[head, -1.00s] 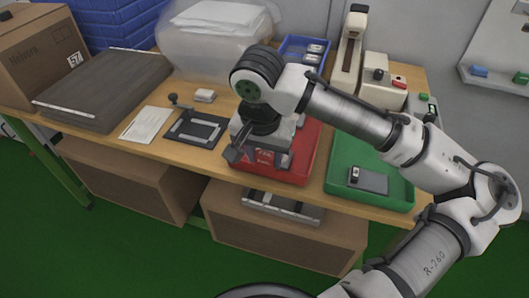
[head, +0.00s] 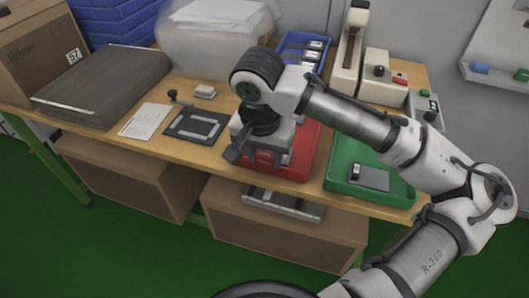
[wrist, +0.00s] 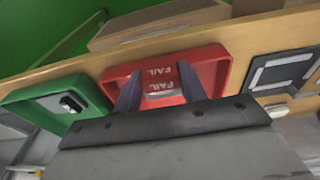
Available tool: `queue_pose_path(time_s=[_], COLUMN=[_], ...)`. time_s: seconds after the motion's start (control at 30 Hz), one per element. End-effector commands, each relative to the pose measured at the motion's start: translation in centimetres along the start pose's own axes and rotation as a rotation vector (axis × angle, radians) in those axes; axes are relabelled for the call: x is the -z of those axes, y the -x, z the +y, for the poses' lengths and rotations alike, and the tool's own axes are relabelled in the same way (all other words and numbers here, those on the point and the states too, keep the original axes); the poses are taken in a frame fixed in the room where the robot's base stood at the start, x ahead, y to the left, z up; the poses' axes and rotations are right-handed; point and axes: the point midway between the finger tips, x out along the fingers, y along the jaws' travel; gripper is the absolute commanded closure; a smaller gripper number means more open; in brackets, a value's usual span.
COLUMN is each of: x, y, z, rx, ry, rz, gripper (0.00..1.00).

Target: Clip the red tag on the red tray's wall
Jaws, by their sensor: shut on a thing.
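The red tray (head: 306,152) sits on the wooden table under my arm, and also fills the middle of the wrist view (wrist: 218,68). My gripper (head: 260,156) is at the tray's front wall, pointing down. The tag overlaps the tray in the picture. I cannot tell whether it touches or straddles the wall.
A green tray (head: 400,190) with a grey device stands right of the red tray. A dark fixture plate (head: 196,126) and a white sheet (head: 146,120) lie to the left. A blue bin (head: 292,46) and beige instruments (head: 384,88) stand behind. The table's front edge is close.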

Motion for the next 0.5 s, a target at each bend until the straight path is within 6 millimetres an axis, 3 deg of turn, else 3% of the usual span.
queue_pose_path(time_s=[0.23, 0.27, 0.43, 0.5], x=[-0.01, -0.01, 0.0, 0.0], y=[-0.01, -0.01, -0.01, -0.01], z=[0.0, 0.0, 0.0, 0.0], rx=[0.0, 0.0, 0.0, 0.0], ry=[0.0, 0.0, 0.0, 0.0], rz=[0.0, 0.0, 0.0, 0.0], gripper=[0.81, 0.55, 0.33, 0.33])
